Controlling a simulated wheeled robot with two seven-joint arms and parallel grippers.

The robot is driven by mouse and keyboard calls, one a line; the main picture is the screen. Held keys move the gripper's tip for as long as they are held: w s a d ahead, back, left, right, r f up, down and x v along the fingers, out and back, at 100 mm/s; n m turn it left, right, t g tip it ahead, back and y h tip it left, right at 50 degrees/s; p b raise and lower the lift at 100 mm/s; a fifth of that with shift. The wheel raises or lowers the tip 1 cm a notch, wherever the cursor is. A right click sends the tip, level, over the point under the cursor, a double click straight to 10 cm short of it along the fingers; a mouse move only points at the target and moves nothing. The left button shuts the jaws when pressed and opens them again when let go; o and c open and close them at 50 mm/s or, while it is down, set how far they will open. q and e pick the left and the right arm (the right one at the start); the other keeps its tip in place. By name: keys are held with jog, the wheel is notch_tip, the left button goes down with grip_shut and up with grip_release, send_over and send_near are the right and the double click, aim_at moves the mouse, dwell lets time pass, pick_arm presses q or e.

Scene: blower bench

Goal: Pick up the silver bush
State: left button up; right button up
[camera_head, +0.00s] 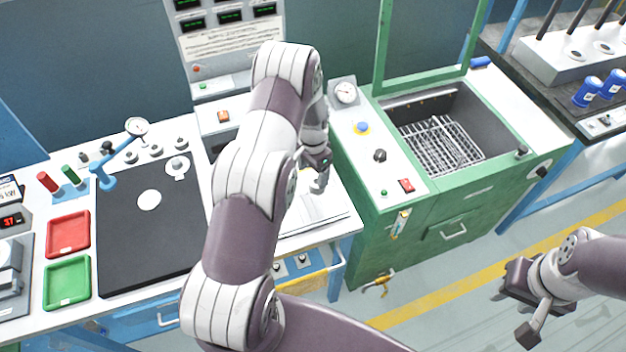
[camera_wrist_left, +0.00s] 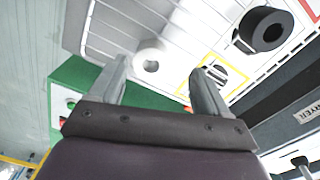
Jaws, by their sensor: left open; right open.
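In the left wrist view, a pale, silvery ring-shaped bush (camera_wrist_left: 150,50) rests on a white surface. It lies just beyond and between my left fingertips, nearer the left finger. My left gripper (camera_wrist_left: 160,72) is open and empty, with its fingers pointing toward that surface. In the head view my left gripper (camera_head: 320,180) is partly hidden by my own arm, over the white bench top beside the green cabinet; the bush cannot be made out there. My right gripper (camera_head: 525,302) is open and empty at the lower right, above the floor.
A black ring (camera_wrist_left: 266,29) stands near yellow markings in the left wrist view. The green cabinet (camera_head: 440,215) with a wire basket (camera_head: 440,146) stands right of my left gripper. A dark mat (camera_head: 145,240), red tray (camera_head: 68,234) and green tray (camera_head: 67,283) lie left.

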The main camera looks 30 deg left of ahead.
aim_at(316, 182)
pick_arm(q)
jog(key=f, duration=0.1)
jog(key=d+f+p, duration=0.2)
jog(key=shift+w+f, duration=0.2)
jog(key=shift+f, duration=0.15)
jog(key=shift+a+f, duration=0.2)
jog(key=shift+f, duration=0.15)
jog(key=shift+s+a+f, duration=0.1)
jog(key=shift+a+f, duration=0.1)
jog(key=shift+a, duration=0.2)
jog(key=shift+d+r, duration=0.1)
jog(key=shift+d, duration=0.25)
jog(key=c, duration=1.3)
jog(key=shift+o, duration=0.2)
jog(key=shift+a, duration=0.1)
pick_arm(e)
jog(key=shift+d+r, duration=0.8)
jog(key=shift+r, duration=0.15)
pick_arm(q)
jog(key=shift+a, duration=0.1)
pick_arm(e)
jog(key=shift+a, duration=0.1)
